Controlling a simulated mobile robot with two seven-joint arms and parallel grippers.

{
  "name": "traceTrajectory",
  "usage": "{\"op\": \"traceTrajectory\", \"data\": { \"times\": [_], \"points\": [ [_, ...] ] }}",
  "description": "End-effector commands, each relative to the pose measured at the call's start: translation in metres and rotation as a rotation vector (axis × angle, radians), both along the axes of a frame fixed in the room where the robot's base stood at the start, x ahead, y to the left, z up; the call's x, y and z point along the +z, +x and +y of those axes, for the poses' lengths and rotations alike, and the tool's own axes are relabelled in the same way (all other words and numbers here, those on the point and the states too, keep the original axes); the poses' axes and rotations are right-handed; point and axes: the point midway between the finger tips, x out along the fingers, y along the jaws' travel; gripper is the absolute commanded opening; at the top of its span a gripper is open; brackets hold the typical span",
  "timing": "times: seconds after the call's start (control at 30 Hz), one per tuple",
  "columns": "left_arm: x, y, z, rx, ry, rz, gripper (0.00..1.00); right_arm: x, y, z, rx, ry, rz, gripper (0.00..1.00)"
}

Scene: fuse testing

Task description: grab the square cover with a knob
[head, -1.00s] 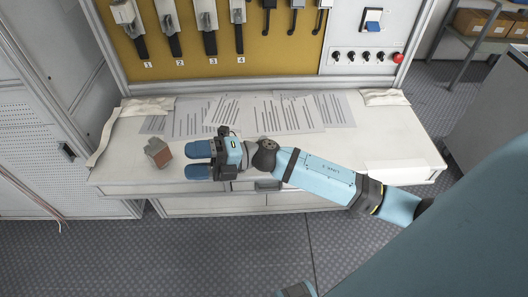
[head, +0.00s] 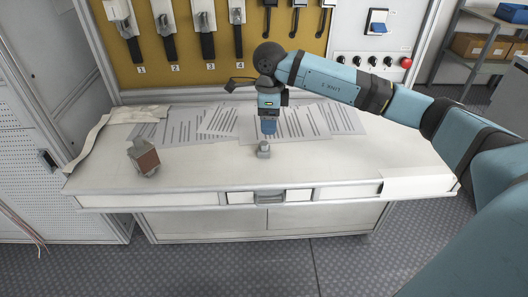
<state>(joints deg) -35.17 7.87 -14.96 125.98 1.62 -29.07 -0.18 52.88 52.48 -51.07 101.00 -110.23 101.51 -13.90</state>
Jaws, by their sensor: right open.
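A small grey piece with a raised top, which looks like the square cover with a knob (head: 264,150), sits on the white workbench (head: 330,165) near its front middle. My right gripper (head: 268,131) points down just above and behind this piece. It is open and holds nothing that I can see. Its fingers overlap in this view, so the gap between them is hidden. A grey block with a brown-red face (head: 144,158) stands on the bench to the left. My left gripper is out of view.
Printed sheets (head: 300,123) lie along the back of the bench. A yellow panel (head: 180,78) with numbered switches stands behind, with a grey control panel (head: 345,75) at its right. Cream cloth (head: 105,125) lies at the left. The bench's front middle is mostly clear.

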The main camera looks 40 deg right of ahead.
Motion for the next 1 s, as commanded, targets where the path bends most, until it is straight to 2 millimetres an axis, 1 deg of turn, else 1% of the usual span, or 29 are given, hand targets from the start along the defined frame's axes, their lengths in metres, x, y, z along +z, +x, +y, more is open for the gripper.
{"op": "traceTrajectory", "data": {
  "times": [0.03,0.13,0.23,0.47,0.63,0.73,0.83,1.0],
  "points": [
    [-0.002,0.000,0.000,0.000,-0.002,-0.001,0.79,-0.013,-0.001,0.000,0.000,0.001,0.003,0.68],
    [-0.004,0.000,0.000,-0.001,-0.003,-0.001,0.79,-0.030,0.000,0.001,0.001,0.002,0.002,0.68],
    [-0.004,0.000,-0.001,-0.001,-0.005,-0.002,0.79,-0.040,0.000,0.001,0.002,0.003,0.001,0.68],
    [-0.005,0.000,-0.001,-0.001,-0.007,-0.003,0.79,-0.053,0.002,0.003,0.002,0.003,0.001,0.68],
    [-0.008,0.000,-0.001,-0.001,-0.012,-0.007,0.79,-0.077,0.007,0.008,0.001,0.005,0.002,0.68],
    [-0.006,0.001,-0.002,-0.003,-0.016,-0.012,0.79,-0.091,0.007,0.007,0.001,0.005,0.001,0.68],
    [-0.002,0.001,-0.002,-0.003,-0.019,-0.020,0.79,-0.097,0.007,0.007,0.002,0.006,-0.001,0.68],
    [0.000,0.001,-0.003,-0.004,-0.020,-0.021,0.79,-0.096,0.007,0.007,0.002,0.004,-0.001,0.68]
  ]
}}
